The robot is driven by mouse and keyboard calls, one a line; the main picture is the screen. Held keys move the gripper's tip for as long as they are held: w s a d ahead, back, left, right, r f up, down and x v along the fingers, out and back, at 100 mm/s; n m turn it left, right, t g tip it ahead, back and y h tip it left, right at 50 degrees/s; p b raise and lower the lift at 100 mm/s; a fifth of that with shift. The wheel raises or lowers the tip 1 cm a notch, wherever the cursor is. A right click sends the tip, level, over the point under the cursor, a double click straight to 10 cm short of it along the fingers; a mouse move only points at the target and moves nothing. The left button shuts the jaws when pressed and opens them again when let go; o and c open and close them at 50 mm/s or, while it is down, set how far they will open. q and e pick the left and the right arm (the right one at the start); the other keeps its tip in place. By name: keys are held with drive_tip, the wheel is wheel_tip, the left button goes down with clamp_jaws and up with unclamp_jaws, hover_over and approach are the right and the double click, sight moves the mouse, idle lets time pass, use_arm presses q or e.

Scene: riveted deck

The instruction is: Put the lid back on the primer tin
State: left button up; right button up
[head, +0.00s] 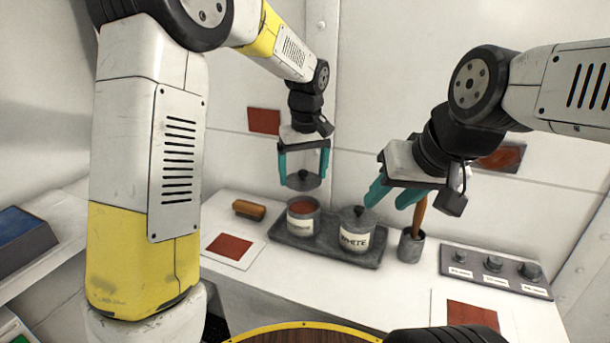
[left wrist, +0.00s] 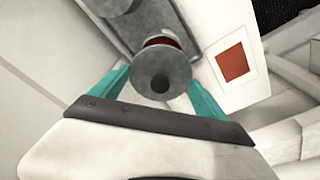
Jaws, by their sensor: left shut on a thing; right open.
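The open primer tin (head: 303,222), with red-brown contents and a white label, stands in a dark grey tray (head: 372,263). My left gripper (head: 303,178) is shut on the round grey lid (head: 303,184) and holds it above the tin, apart from it. In the left wrist view the lid (left wrist: 160,66) lies between the teal fingers and hides most of the tin, with red (left wrist: 161,41) showing past its edge. My right gripper (head: 389,201) is open and empty, in front of or above the area between the white tin and the brush pot.
A lidded tin labelled WHITE (head: 355,240) stands right of the primer tin in the same tray. A grey pot (head: 411,247) with a wooden handle is further right, then a block of knobs (head: 495,268).

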use_arm(q)
drive_tip(key=shift+f, duration=3)
drive_tip(key=shift+f, duration=0.15)
drive_tip(key=o, duration=1.2)
drive_tip(key=shift+r, duration=3.5)
clamp_jaws()
